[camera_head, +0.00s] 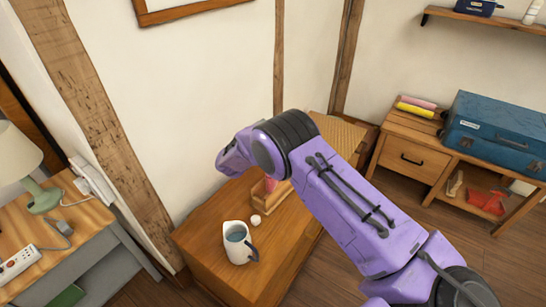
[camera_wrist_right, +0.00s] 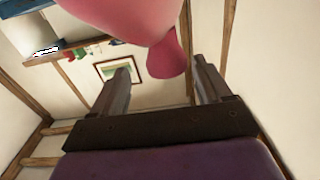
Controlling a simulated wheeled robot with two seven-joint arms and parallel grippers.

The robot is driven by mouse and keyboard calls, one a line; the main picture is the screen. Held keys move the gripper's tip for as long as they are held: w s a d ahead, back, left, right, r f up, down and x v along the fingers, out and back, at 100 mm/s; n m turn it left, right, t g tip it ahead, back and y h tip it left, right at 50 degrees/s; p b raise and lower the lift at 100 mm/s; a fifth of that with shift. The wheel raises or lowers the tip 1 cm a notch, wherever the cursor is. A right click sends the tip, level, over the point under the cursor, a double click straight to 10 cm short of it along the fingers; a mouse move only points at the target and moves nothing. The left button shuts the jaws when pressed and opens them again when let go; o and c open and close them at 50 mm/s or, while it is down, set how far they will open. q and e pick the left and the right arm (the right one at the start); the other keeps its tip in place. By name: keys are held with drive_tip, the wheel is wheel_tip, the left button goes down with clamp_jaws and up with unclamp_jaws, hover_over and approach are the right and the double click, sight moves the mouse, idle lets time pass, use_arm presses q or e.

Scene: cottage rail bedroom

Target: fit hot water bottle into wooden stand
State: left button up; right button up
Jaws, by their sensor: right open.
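The pink hot water bottle shows as a small pink patch (camera_head: 270,184) in the head view, at the wooden stand (camera_head: 262,197) on the low wooden chest. My right arm hides most of both, so I cannot tell how the bottle sits in the stand. In the right wrist view the large, smooth pink bottle (camera_wrist_right: 130,18) fills the top, with a narrower end hanging down. My right gripper (camera_wrist_right: 163,70) is open, its two fingers apart on either side of that narrower end. I see no grip on it. My left gripper is not in view.
A white-and-blue pitcher (camera_head: 239,243) and a small white round thing (camera_head: 256,220) stand on the chest (camera_head: 205,240) near the stand. A nightstand with a green lamp (camera_head: 40,196) is at left. A blue suitcase (camera_head: 497,135) lies on the right-hand cabinet (camera_head: 412,158).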

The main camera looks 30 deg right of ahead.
drive_tip(key=w+d, duration=0.1)
drive_tip(key=d, duration=0.1)
drive_tip(key=w+d+f+p, duration=0.1)
drive_tip(key=w+d, duration=0.1)
drive_tip(key=shift+w+d, duration=0.1)
drive_tip(key=shift+d, duration=0.15)
drive_tip(key=shift+s+r, duration=0.3)
clamp_jaws()
